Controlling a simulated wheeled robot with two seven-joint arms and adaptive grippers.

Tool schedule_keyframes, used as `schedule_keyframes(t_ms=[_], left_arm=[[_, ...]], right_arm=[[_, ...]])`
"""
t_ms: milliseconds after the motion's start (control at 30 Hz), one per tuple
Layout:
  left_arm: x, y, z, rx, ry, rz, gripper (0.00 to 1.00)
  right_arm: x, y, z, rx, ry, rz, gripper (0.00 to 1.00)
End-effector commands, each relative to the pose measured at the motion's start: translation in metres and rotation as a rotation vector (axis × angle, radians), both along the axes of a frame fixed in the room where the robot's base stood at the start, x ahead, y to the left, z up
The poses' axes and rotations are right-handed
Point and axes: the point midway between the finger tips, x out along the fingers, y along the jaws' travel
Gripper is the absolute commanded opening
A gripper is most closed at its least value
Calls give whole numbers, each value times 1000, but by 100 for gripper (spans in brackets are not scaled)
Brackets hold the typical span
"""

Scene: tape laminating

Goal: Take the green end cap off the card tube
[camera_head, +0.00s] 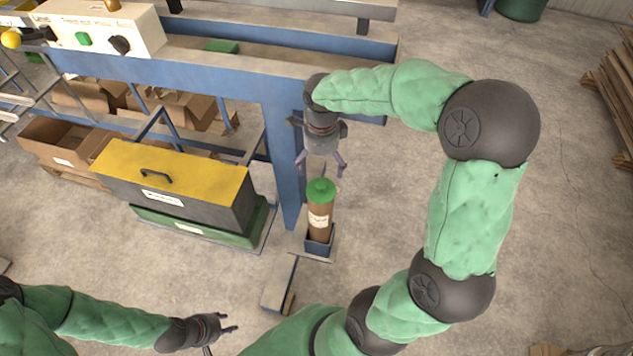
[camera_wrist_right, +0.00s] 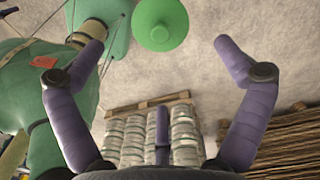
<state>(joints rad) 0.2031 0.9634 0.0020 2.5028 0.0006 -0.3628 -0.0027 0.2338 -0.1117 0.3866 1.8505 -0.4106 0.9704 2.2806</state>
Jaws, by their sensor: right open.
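The card tube (camera_head: 320,221) is brown with a white label and stands upright in a blue holder (camera_head: 319,246) at the foot of the blue post. The green end cap (camera_head: 320,189) sits on its top. My right gripper (camera_head: 322,172) is open just above the cap, fingers pointing down. In the right wrist view the green end cap (camera_wrist_right: 159,23) shows beyond and between the spread fingertips of the right gripper (camera_wrist_right: 157,48), apart from both. My left gripper (camera_head: 231,326) is low at the left, empty, with its fingers apart.
A blue-framed bench (camera_head: 230,68) with a control box (camera_head: 95,29) stands behind. A yellow-topped case (camera_head: 175,170) is left of the tube, and open cardboard boxes (camera_head: 60,143) lie behind it. The floor right of the tube is clear up to my right arm.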

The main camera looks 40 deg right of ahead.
Motion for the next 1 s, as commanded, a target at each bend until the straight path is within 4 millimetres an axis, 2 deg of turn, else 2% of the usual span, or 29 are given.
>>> schedule_keyframes(t_ms=[67, 300, 667, 900, 1000], left_arm=[[-1, 0, -2, 0, 1, 0, 40], [-1, 0, -12, 0, 2, -1, 40], [-1, 0, -18, 0, 2, -2, 40], [-1, 0, -31, 0, 2, -2, 40], [-1, 0, -33, 0, 2, -2, 40]], right_arm=[[-2, -2, -4, -4, 5, -21, 100], [-3, -2, -40, -5, 7, -24, 100], [-3, -2, -62, -3, 6, -23, 100], [-6, -3, -96, -4, 6, -22, 100], [-5, -3, -105, -3, 6, -21, 100]])
